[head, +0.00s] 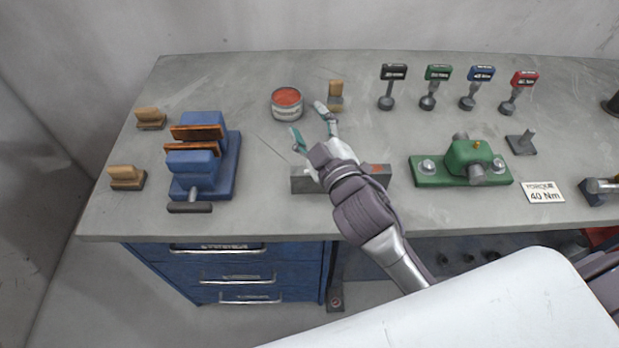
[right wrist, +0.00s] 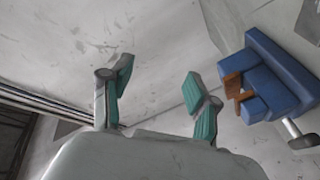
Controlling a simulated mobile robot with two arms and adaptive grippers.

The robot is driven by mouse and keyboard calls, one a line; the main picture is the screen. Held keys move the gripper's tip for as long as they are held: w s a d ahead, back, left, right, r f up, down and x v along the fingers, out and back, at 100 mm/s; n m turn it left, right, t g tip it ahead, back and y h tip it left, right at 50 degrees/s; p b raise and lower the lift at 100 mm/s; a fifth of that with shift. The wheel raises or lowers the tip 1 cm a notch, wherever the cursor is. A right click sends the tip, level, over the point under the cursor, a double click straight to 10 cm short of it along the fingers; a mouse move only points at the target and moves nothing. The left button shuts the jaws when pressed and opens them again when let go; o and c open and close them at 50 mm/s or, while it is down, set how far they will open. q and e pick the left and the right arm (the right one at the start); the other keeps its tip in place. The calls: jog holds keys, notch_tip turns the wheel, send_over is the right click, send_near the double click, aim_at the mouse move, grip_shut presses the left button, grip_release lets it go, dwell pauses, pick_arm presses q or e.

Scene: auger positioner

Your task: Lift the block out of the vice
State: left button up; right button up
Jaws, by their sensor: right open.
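The blue vice (head: 220,165) stands on the left part of the bench, its two orange-brown jaws apart. I see no block clearly between the jaws. It also shows at the right of the right wrist view (right wrist: 262,72). A long grey block (head: 305,181) with an orange-red patch at its right end lies on the bench, partly hidden behind my right arm. My right gripper (head: 309,125) is open and empty, right of the vice and beyond the grey block in the picture. Its two green-padded fingers also show in the right wrist view (right wrist: 163,92). My left gripper is not in view.
A red-topped tin (head: 287,103) and a small wooden-handled brush (head: 336,96) stand near my right gripper. Two more brushes (head: 150,118) flank the vice's left side. A green fixture (head: 462,165) and several coloured-tag tools stand to the right. Bare bench lies between vice and gripper.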

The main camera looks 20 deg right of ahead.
jog(key=a+r+n+t+y, duration=0.2)
jog(key=a+r+n+y, duration=0.7)
jog(key=r+n, duration=0.15)
jog(key=s+a+r+n+g+y, duration=0.25)
jog(key=a+n+g+y, duration=0.35)
jog(key=n+g, duration=0.3)
jog(key=s+a+r+n+g+y, duration=0.1)
jog(key=s+a+n+g+y, duration=0.4)
jog(key=n, duration=0.7)
jog(key=n+g+h, duration=0.6)
jog(key=n+h, duration=0.4)
jog(key=h, duration=1.2)
send_over(310, 180)
jog(key=w, duration=0.1)
notch_tip(310, 180, down, 16)
jog(key=f+p, duration=0.1)
jog(key=f, duration=0.2)
jog(key=f+p, duration=0.1)
jog(key=f, duration=0.3)
jog(key=shift+w+a+f, duration=0.1)
jog(key=shift+w+f, duration=0.1)
jog(key=shift+f, duration=0.1)
jog(key=f+p, duration=0.2)
jog(key=f, duration=0.1)
jog(key=f+p, duration=0.1)
jog(key=shift+d+f, duration=0.3)
jog(key=shift+f, duration=0.4)
grip_shut()
jog(key=shift+w+r, duration=0.15)
jog(key=shift+w, duration=0.05)
